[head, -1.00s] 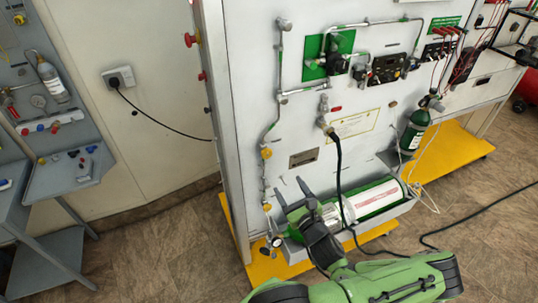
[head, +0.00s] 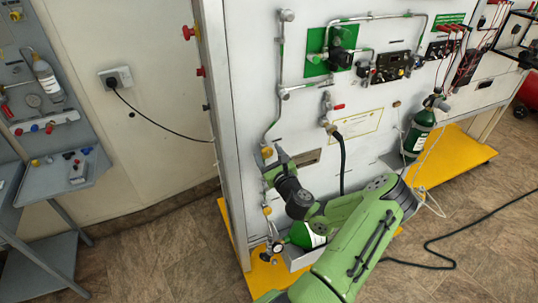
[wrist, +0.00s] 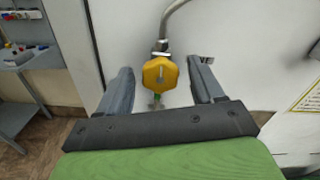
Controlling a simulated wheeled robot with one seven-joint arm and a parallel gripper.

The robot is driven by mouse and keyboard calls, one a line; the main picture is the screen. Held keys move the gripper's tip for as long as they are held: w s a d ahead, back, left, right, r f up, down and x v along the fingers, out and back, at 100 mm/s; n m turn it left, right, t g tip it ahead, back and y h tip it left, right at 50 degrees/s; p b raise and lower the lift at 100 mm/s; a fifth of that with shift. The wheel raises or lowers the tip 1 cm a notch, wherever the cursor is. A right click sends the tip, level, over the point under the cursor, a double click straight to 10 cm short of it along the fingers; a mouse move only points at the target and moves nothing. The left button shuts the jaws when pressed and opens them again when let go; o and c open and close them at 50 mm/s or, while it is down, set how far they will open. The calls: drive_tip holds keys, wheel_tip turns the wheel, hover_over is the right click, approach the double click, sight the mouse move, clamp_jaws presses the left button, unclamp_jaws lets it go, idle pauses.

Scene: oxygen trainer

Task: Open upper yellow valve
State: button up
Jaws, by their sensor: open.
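The upper yellow valve (head: 267,152) sits on the thin pipe on the left part of the white panel. In the wrist view its yellow knob (wrist: 159,73) is between and a little beyond the two fingers. My gripper (wrist: 162,82) is open, with one finger on each side of the knob and a visible gap on both sides. In the head view my gripper (head: 275,165) is at the panel just below the valve and partly covers the pipe. A lower yellow valve (head: 267,210) is on the same pipe further down.
A green cylinder (head: 306,236) lies at the panel's foot, largely behind my arm. A black hose (head: 343,160) hangs right of my gripper. A slotted plate (head: 304,160) is close on the right. The panel's left frame edge (head: 222,130) is near.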

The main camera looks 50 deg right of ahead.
drive_tip(key=c, duration=1.1)
drive_tip(key=shift+o, duration=0.2)
drive_tip(key=shift+f, duration=0.1)
